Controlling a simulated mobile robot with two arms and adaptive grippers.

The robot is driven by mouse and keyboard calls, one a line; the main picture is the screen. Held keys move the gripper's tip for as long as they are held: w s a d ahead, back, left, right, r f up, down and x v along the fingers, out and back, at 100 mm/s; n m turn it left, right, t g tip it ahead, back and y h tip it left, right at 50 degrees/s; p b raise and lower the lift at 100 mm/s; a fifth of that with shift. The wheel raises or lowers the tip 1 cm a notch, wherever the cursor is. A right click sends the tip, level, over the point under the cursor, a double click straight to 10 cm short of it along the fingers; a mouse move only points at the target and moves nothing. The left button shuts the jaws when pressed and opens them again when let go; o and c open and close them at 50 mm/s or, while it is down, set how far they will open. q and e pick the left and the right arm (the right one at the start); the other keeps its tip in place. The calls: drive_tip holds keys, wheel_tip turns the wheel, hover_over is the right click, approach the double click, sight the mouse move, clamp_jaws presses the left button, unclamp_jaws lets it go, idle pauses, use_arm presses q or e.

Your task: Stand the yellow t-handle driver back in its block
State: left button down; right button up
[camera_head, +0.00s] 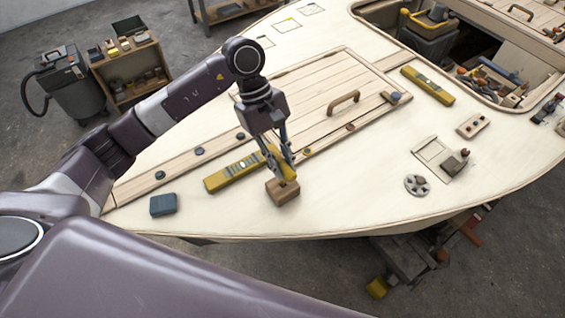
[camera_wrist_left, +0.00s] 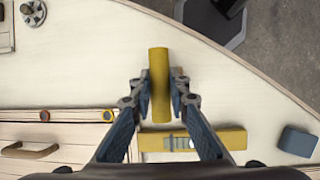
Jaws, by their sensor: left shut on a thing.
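The yellow t-handle driver (camera_head: 287,174) is held in my left gripper (camera_head: 281,160). In the left wrist view its yellow handle (camera_wrist_left: 160,85) lies lengthwise between the two fingertips (camera_wrist_left: 158,92), which press it from both sides. A small brown wooden block (camera_head: 284,194) sits on the pale deck directly below the gripper in the head view. The handle shows close over the block's top. The driver's shaft is hidden, so I cannot tell whether it is in the block. My right gripper is not in view.
A yellow spirit level (camera_head: 229,174) lies just left of the block, and a blue-grey box (camera_head: 163,205) further left. A plank hatch with a wooden handle (camera_head: 343,103) lies behind. A round metal fitting (camera_head: 417,185) is to the right. The deck between is clear.

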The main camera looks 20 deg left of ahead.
use_arm(q)
drive_tip(key=shift+f+b, duration=0.4)
drive_tip(key=shift+f, duration=0.05)
drive_tip(key=c, duration=1.8)
unclamp_jaws()
drive_tip(key=shift+o, duration=0.2)
drive_tip(key=shift+r, duration=0.1)
drive_tip(key=v, duration=1.2)
